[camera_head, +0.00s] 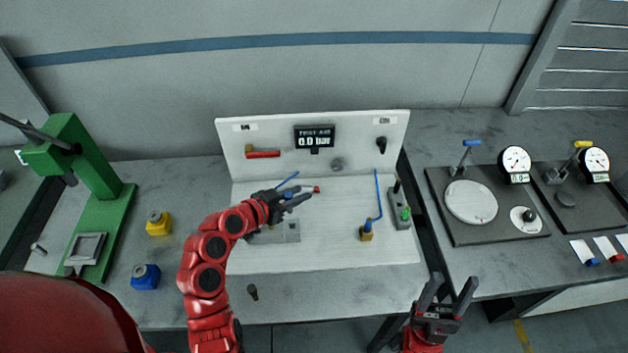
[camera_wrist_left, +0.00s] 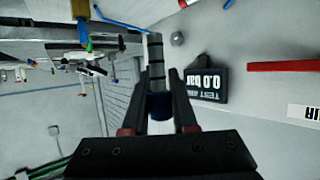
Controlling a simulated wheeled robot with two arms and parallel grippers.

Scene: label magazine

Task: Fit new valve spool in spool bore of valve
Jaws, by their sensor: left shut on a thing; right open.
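My left gripper (camera_head: 303,192) is shut on the spool (camera_wrist_left: 155,55), a grey grooved shaft with dark bands and a blue end (camera_wrist_left: 159,106). The shaft sticks out past the fingertips in the left wrist view. In the head view the gripper hides most of the spool; only a bit of blue shows between the fingers. A grey valve block (camera_head: 291,231) lies on the white board just below this gripper, partly hidden by my left arm. Its spool bore cannot be made out. My right gripper (camera_head: 447,300) is open and empty at the front edge, right of the board.
The white test board (camera_head: 330,255) has an upright panel with a display (camera_head: 314,137) reading 0.0 bar. A dark small part (camera_head: 252,292) lies in front. A green press (camera_head: 95,200) stands left; gauge plates (camera_head: 475,225) lie right.

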